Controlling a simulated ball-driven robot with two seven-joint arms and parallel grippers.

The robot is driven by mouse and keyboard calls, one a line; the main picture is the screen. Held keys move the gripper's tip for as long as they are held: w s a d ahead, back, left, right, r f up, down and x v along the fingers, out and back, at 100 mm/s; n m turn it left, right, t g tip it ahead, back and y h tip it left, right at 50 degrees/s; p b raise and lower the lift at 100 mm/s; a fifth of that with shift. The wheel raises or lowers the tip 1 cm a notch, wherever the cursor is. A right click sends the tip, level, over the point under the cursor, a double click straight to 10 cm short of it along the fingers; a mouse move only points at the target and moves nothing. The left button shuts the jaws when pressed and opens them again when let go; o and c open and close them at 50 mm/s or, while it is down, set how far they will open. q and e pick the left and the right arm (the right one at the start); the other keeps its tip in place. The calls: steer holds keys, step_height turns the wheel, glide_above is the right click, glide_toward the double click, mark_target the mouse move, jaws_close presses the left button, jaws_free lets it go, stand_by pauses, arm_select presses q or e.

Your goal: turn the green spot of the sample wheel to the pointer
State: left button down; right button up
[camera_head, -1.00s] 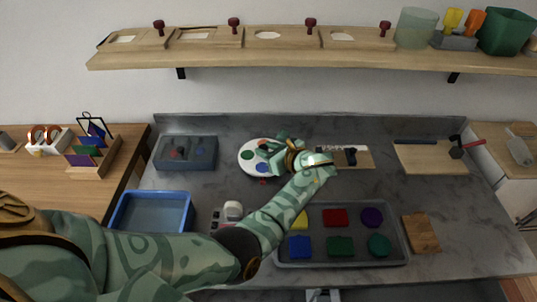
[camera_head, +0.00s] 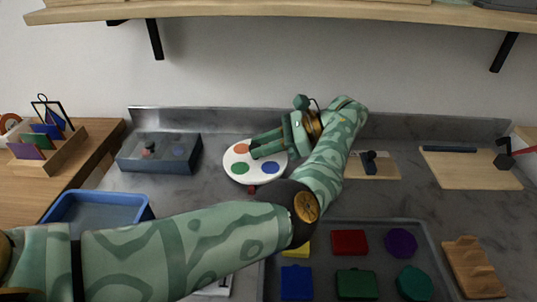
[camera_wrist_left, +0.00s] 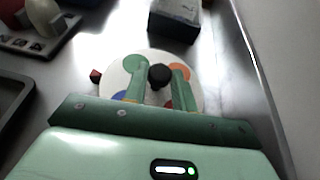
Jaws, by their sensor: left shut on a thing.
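The sample wheel (camera_head: 232,158) is a white disc with coloured spots, lying flat on the grey counter. In the head view its green spot (camera_head: 241,168) is at the lower left, the blue spot (camera_head: 269,168) at the lower right and the orange spot (camera_head: 242,148) at the upper left. The red pointer (camera_head: 252,189) stands at the near rim, between green and blue. My left gripper (camera_head: 256,148) reaches over the wheel from the right and is shut on its black knob (camera_wrist_left: 160,77); it hides the wheel's upper right. My right gripper is not in view.
A grey-blue box (camera_head: 160,153) stands left of the wheel, and a blue tray (camera_head: 98,204) nearer left. A grey tray (camera_head: 434,246) with coloured pieces lies in front, right. Boards (camera_head: 470,170) lie at the right. Bare counter surrounds the wheel's left side.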

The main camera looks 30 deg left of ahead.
arm_select(q)
steer(key=shift+w+a+f+n+g+h+b, duration=0.1)
steer(key=shift+w+n+g+h+b, duration=0.05)
steer(key=shift+n+g+h+b, duration=0.5)
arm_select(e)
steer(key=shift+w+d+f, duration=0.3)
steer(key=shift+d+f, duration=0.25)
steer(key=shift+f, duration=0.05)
arm_select(q)
steer(key=shift+n, duration=0.25)
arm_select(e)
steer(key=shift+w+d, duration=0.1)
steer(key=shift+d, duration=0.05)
arm_select(q)
steer(key=c, duration=1.2)
jaws_free()
steer(key=shift+a, duration=0.1)
steer(key=shift+o, duration=0.2)
